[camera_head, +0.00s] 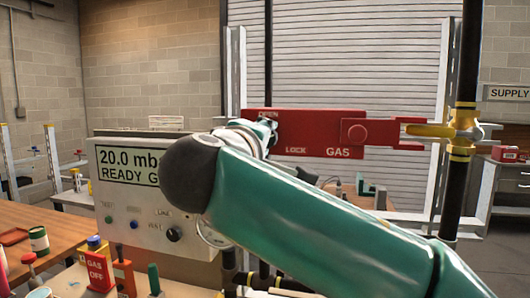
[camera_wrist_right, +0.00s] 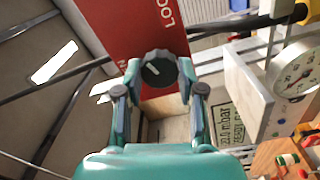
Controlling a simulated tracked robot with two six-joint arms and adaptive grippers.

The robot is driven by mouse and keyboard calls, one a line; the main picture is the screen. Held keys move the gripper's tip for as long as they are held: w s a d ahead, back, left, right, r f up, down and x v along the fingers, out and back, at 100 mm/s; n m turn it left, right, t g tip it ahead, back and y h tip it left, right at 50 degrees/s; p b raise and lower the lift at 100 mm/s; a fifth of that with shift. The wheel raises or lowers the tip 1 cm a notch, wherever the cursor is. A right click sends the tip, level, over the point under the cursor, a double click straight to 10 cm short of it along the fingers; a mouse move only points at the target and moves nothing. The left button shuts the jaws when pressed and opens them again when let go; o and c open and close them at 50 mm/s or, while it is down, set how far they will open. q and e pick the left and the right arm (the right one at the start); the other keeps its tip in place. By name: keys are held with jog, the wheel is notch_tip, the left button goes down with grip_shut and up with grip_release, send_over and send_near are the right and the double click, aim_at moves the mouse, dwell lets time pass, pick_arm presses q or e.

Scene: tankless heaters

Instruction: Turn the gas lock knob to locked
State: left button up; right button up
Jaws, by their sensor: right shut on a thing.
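The gas lock knob (camera_wrist_right: 158,68) is a dark, ridged round knob with a white line, on a red panel (camera_wrist_right: 125,22) with white lettering. In the head view the red panel (camera_head: 320,130) reads OPEN, LOCK and GAS; my right gripper (camera_head: 268,130) is at its left end by OPEN and mostly hides the knob. In the wrist view my right gripper (camera_wrist_right: 158,80) has one finger on each side of the knob and is shut on it. The white line lies slanted in the picture. My left gripper is not in view.
A yellow valve handle (camera_head: 430,130) on a black pipe (camera_head: 463,85) is at the panel's right. A display box (camera_head: 130,165) reading 20.0 mbar stands left of my right arm. A wooden bench (camera_head: 65,240) with small items is at the lower left.

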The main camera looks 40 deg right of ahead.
jog(key=shift+a+f+m+b, duration=0.15)
jog(key=shift+f+m+b, duration=0.2)
jog(key=shift+m+b, duration=0.55)
jog(key=shift+m, duration=0.4)
jog(key=o, duration=1.1)
jog(key=shift+r, duration=0.1)
jog(key=shift+o, duration=0.2)
jog(key=shift+r, duration=0.1)
jog(key=v, duration=1.2)
